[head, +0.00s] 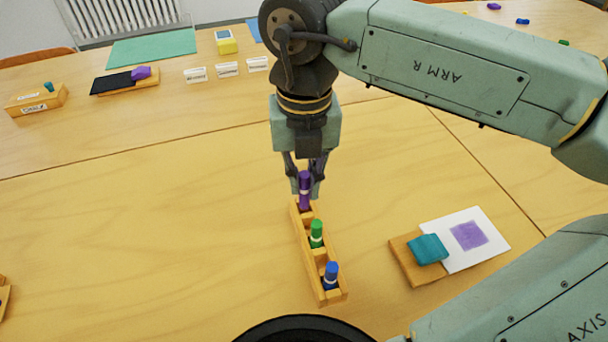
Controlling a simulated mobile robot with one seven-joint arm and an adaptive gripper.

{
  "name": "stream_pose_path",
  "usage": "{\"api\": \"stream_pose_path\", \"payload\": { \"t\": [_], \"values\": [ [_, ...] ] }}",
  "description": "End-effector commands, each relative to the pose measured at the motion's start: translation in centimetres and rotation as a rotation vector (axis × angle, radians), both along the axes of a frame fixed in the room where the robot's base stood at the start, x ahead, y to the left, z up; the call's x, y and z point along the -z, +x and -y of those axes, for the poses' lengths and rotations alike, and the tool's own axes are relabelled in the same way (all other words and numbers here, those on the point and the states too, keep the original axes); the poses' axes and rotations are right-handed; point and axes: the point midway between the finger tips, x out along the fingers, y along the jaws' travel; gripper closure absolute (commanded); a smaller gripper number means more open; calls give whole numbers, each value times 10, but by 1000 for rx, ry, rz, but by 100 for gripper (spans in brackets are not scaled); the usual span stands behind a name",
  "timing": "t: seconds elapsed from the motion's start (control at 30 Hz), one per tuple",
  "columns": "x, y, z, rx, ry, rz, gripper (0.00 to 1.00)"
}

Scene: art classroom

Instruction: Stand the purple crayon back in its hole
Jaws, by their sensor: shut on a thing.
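My gripper (305,178) points down over the far end of a narrow wooden crayon holder (304,252). It is shut on the purple crayon (304,188), which is upright. The crayon's lower end is at the holder's far compartment; I cannot tell how deep it sits. A green crayon (316,233) stands upright in the middle of the holder. A blue crayon (330,275) stands upright at its near end.
Right of the holder, a wooden board (405,262) carries a teal cloth-like block (427,249), beside white paper (489,238) with a purple patch.

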Motion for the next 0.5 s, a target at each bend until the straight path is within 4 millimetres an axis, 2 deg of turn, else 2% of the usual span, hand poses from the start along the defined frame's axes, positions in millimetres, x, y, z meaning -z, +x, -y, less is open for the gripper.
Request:
{"api": "stream_pose_path", "payload": {
  "t": [0.5],
  "values": [
    [5, 0, 0, 0, 0, 0, 100]
  ]
}}
